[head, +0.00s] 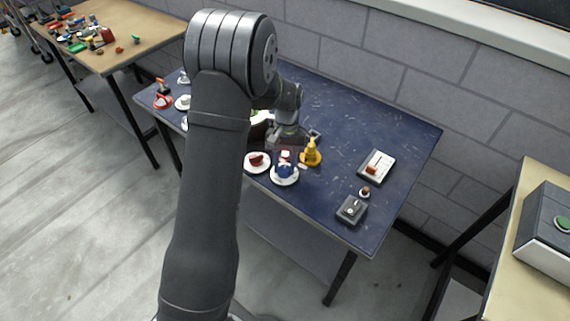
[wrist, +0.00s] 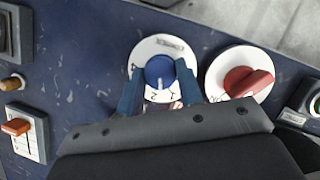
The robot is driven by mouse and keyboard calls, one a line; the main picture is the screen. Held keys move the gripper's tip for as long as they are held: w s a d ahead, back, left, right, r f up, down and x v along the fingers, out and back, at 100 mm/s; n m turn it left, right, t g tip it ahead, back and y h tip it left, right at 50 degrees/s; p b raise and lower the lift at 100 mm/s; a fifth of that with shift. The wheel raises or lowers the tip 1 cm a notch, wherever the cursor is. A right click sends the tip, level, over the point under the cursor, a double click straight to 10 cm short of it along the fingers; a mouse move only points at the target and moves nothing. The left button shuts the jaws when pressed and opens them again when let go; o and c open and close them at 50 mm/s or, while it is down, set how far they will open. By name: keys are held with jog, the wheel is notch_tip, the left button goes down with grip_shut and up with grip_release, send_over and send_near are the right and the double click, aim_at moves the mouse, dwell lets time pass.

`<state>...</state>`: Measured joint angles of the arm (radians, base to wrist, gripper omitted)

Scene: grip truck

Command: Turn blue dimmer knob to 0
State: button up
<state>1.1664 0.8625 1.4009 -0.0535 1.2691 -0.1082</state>
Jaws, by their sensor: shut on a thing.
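The blue dimmer knob (wrist: 160,73) sits on a round white dial (wrist: 152,48) in the wrist view. The dial carries dark numbers around the knob, with a 2 and a 1 legible near its lower edge. A white line on the knob points down, between the 2 and the 1. The blue knob (head: 285,170) and its white dial (head: 284,180) also show in the head view, at the table's front edge. My gripper (wrist: 160,88) has its two blue fingers on either side of the knob, shut on it. In the head view my arm hides part of the gripper.
A red knob (wrist: 248,82) on a white dial stands close to the right in the wrist view. A yellow object (head: 311,153) stands just right of the blue knob in the head view. A switch panel (head: 377,166) and a grey box (head: 352,210) lie farther right.

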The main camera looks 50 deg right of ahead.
jog(key=n+h, duration=0.1)
jog(key=n, duration=0.2)
jog(key=n+g+h, duration=0.1)
jog(key=n, duration=0.2)
jog(key=shift+w+a+g, duration=0.1)
jog(key=shift+w+g, duration=0.05)
jog(key=shift+g, duration=0.15)
jog(key=n+h, duration=0.1)
jog(key=n, duration=0.1)
jog(key=n+h, duration=0.1)
jog(key=n, duration=0.2)
jog(key=shift+a, duration=0.15)
jog(key=shift+n, duration=0.5)
jog(key=o, duration=1)
jog(key=shift+c, duration=0.2)
jog(key=v, duration=1.7)
jog(key=shift+w, duration=0.45)
